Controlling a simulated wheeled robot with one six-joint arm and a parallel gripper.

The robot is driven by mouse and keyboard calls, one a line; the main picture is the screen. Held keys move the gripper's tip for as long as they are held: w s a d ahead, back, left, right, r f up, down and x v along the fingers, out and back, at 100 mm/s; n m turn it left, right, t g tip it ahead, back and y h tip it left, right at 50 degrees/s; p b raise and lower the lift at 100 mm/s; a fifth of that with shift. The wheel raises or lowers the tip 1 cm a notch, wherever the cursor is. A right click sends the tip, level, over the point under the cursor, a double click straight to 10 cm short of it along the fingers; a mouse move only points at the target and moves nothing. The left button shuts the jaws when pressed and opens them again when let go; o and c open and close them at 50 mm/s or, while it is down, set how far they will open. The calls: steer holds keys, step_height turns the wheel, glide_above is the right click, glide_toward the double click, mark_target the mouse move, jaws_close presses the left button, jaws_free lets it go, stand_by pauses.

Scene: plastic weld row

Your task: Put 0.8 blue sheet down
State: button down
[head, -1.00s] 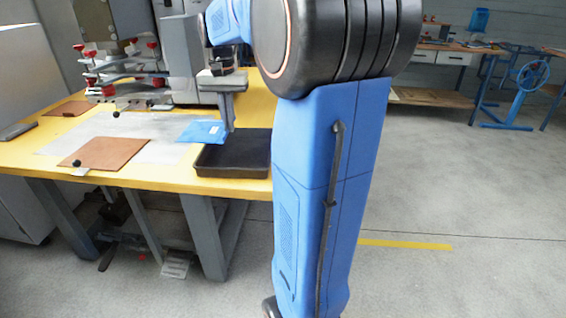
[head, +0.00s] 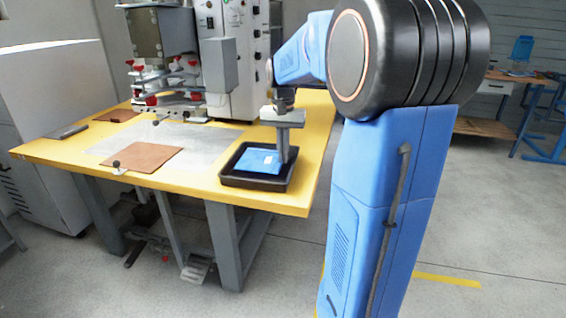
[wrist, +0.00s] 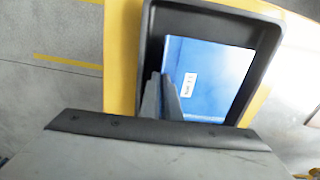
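The blue sheet (head: 258,160) is inside the outline of the black tray (head: 228,181), near the right end of the yellow table. In the wrist view the sheet (wrist: 212,75) bears a small white label and fits within the walls of the tray (wrist: 225,12). My gripper (head: 283,158) points down at the sheet's right side in the head view. In the wrist view my gripper (wrist: 160,76) has its fingers close together, shut on the sheet's edge. I cannot tell whether the sheet rests on the tray floor or hangs just above it.
A brown sheet (head: 148,157) lies on a pale mat (head: 205,137) left of the tray. Another brown sheet (head: 117,115) and a dark flat object (head: 67,131) lie farther left. The welding machine (head: 165,75) stands behind. The table's front edge is close to the tray.

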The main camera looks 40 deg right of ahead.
steer(key=shift+f, duration=1.5)
steer(key=shift+f, duration=0.1)
steer(key=c, duration=2)
jaws_free()
step_height(320, 180, up, 12)
steer(key=shift+a, duration=0.15)
